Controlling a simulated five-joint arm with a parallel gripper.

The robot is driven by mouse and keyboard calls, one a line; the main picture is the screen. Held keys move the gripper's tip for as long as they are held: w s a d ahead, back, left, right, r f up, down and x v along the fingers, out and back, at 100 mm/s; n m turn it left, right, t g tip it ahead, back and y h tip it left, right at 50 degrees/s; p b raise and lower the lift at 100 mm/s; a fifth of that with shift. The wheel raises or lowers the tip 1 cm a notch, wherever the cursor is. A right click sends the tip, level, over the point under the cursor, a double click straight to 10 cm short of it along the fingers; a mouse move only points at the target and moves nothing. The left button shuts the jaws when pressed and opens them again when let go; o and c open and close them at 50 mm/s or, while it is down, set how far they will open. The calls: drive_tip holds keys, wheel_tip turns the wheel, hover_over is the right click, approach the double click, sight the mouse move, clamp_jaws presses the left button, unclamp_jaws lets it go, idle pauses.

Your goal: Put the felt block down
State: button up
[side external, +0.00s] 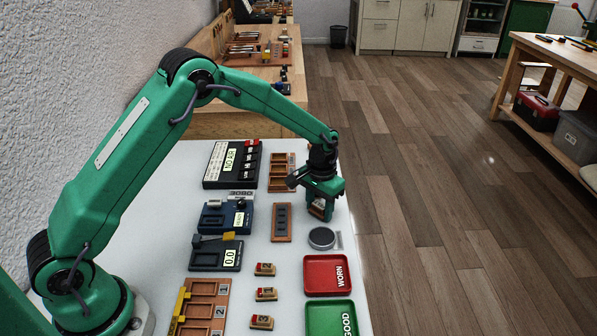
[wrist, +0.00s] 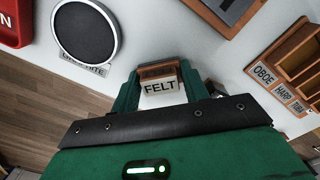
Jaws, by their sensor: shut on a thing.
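My gripper (side external: 320,210) is near the right edge of the white table, just beyond the round grey disc. It points down and is shut on the felt block (side external: 317,208), a small brown block with a pale label. In the wrist view the felt block (wrist: 158,72) sits between the green fingers of my gripper (wrist: 160,90), its label reading FELT. I cannot tell whether its underside touches the table.
The round grey disc (side external: 321,238) lies in front of my gripper, with a red WORN tray (side external: 318,268) and green GOOD tray (side external: 323,315) nearer. A slotted wooden strip (side external: 281,237) and a compartment rack (wrist: 297,50) labelled OBOE, HARP, TUBA are close by. The table edge drops to floor at right.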

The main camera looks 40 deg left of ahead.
sight(320, 204)
drive_tip(key=shift+f, duration=0.3)
drive_tip(key=shift+f, duration=0.4)
drive_tip(key=o, duration=1)
drive_tip(key=shift+s, duration=0.1)
wheel_tip(320, 204, up, 14)
drive_tip(key=shift+f, duration=0.25)
idle(0.4)
